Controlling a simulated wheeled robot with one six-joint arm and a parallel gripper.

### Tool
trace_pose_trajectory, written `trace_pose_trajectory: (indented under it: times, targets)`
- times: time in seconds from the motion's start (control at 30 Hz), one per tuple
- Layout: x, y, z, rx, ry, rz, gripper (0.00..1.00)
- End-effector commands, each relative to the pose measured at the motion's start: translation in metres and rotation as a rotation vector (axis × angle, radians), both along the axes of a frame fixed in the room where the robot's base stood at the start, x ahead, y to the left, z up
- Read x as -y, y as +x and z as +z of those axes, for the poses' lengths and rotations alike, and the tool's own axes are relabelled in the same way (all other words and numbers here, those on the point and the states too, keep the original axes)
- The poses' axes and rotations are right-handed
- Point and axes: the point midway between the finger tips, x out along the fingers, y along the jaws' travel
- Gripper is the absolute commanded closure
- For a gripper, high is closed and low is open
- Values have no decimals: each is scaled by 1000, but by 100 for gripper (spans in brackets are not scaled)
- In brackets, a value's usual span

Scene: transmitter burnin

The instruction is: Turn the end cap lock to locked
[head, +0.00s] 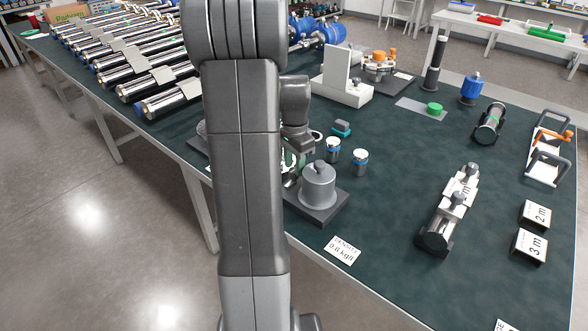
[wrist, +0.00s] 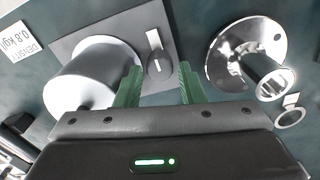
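A dark round knob (wrist: 158,66) with a white line on it, apparently the end cap lock, sits on a dark grey plate (wrist: 88,40). A pale narrow strip (wrist: 153,39) lies just beyond it. A grey cylinder (wrist: 90,75) stands on the same plate, left of the knob; the cylinder (head: 318,187) also shows in the head view. My gripper (wrist: 160,68) is open, its green fingers on either side of the knob in the wrist view, with gaps visible. I cannot tell its height above the knob.
A shiny flanged metal part (wrist: 245,58) is close right of my fingers. Two small metal cylinders (head: 360,161) stand right of the plate. A density card (head: 342,250) lies in front. A clamped device (head: 449,210) stands farther right, with clear green table between.

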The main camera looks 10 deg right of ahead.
Motion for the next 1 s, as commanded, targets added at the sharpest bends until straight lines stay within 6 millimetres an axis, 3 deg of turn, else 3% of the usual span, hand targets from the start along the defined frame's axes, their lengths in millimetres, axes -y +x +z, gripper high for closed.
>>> trace_pose_trajectory:
  times: [0.13,0.47,0.67,1.0]
  targets:
    - [0,0,-14,-1,0,0,64]
    - [0,0,-17,0,0,0,64]
    - [0,0,-17,0,0,0,96]
    - [0,0,-16,0,0,46,96]
